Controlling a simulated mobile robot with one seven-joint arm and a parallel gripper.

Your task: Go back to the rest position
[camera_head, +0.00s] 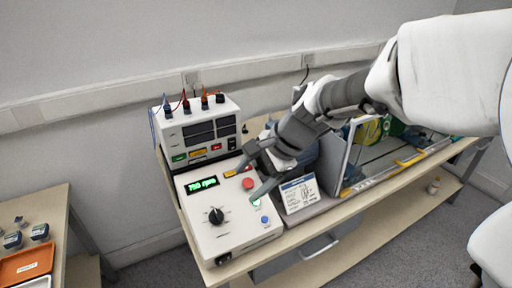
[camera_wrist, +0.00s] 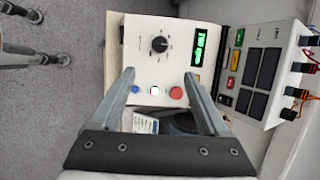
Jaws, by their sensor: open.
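My gripper (camera_head: 252,176) is open and empty, hanging above the white control box (camera_head: 237,243) on the table. In the wrist view, my gripper (camera_wrist: 158,88) shows its two fingers spread apart over the box's row of buttons. The box has a lit green display (camera_head: 202,184) that seems to read 750 rpm, and a black knob (camera_head: 216,215). A red button (camera_head: 247,183) and a blue button (camera_head: 265,219) sit on its face. A lit white-green button (camera_wrist: 155,90) lies between them in the wrist view. The fingers appear apart from the buttons.
A second instrument box (camera_head: 197,131) with dark displays and coloured plugs stands behind. A small labelled card (camera_head: 298,194) is right of the control box. A clear-walled enclosure (camera_head: 385,155) fills the table's right. A side table with an orange tray (camera_head: 27,265) is at left.

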